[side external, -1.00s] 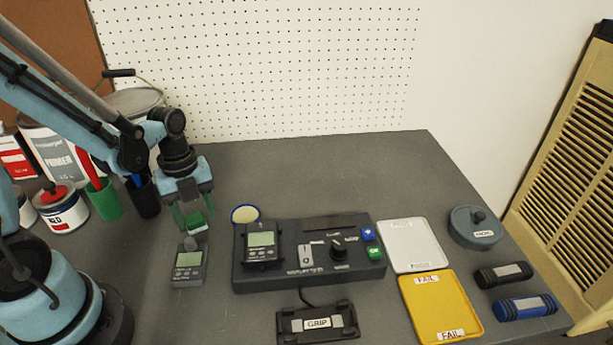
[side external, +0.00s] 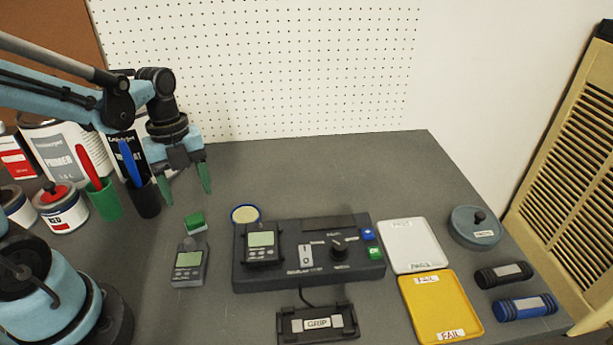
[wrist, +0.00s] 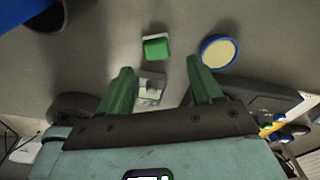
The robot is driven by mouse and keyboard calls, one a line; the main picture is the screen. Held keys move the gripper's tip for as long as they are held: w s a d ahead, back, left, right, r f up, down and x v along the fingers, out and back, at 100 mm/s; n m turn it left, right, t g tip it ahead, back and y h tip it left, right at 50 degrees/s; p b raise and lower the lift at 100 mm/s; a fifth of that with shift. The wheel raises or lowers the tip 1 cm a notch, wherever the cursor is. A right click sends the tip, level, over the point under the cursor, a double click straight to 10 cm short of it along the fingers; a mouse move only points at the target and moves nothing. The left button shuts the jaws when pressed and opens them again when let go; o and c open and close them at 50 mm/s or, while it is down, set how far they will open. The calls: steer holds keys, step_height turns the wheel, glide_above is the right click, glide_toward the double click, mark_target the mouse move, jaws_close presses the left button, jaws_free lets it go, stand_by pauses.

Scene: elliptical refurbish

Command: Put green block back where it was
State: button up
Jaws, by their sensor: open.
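The green block (side external: 195,222) sits at the far end of a grey handheld meter with a screen (side external: 189,266), on the left part of the grey bench. I cannot tell whether the block rests on the bench or on the meter's end. It also shows in the wrist view (wrist: 156,47), with a pale edge on its far side. My gripper (side external: 184,190) is open and empty, raised above and behind the block. Its two green fingers are wide apart, and they also show in the wrist view (wrist: 163,80), clear of the block.
A blue-rimmed round dish (side external: 246,214) lies right of the block. A black test station (side external: 310,252) with a second meter (side external: 262,245) stands further right, then white (side external: 409,246) and yellow (side external: 440,305) trays. Cups of pens (side external: 145,196) and paint cans (side external: 62,208) stand left. The back bench is clear.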

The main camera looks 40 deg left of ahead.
mark_target(195, 213)
step_height(195, 213, up, 6)
steer(key=d+n+t, duration=0.2)
steer(key=n, duration=0.5)
steer(key=w+d+n+t, duration=0.1)
steer(key=n+t, duration=0.2)
steer(key=n, duration=0.5)
steer(key=d+n+t+y, duration=0.1)
steer(key=d+n+t, duration=0.1)
steer(key=n, duration=0.5)
steer(key=shift+w+d+r+t, duration=0.3)
steer(key=shift+w, duration=0.1)
